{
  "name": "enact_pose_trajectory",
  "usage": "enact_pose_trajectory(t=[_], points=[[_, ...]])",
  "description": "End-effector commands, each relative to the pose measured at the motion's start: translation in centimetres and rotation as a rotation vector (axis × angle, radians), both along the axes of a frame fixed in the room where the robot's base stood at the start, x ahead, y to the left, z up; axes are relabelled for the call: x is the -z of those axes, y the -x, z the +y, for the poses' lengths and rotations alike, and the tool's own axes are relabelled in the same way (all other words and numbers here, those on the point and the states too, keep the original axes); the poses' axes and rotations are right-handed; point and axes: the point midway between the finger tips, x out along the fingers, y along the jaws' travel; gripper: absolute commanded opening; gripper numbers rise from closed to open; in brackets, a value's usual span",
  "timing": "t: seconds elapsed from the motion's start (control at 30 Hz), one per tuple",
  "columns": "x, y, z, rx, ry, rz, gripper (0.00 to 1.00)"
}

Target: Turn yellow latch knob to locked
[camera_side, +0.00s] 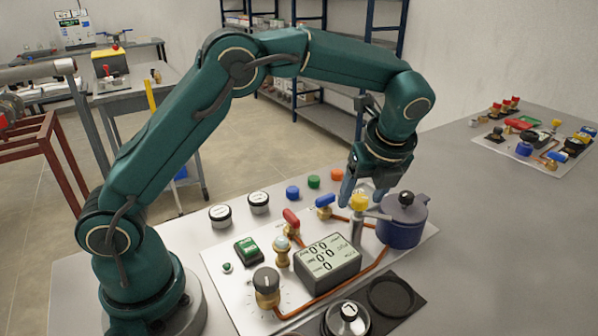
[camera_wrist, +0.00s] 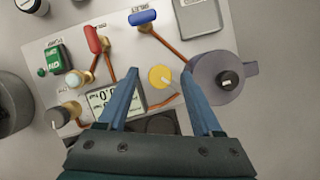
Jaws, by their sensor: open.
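The yellow latch knob (camera_side: 359,202) stands on a grey post beside the dark blue lidded pot on the white panel. In the wrist view, the knob (camera_wrist: 160,77) is a yellow disc with a pale pointer mark towards its lower right. My gripper (camera_side: 364,196) is open and points down at the knob. In the wrist view, the fingertips of my gripper (camera_wrist: 160,75) lie either side of the knob, with gaps showing on both sides. I cannot tell how far the tips are above or around it, or whether they touch it.
The blue pot (camera_side: 403,222) with a black top knob stands close to the right. The blue-handled valve (camera_side: 325,201), the red-handled valve (camera_side: 291,218) and the grey display box (camera_side: 328,262) are nearby. Copper pipes (camera_side: 347,283) run across the panel. A second panel (camera_side: 535,140) lies farther right.

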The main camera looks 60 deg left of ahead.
Motion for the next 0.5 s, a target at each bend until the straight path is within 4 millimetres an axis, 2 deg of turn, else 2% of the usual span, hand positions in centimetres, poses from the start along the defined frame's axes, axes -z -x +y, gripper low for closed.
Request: enact_pose_trajectory(t=[0.37, 0.5], points=[[-0.1, 0.3, 0.3, 0.419, 0.0, -0.003, 0.67], [-2.7, 0.9, -0.7, 0.427, 0.0, -0.009, 0.67]])
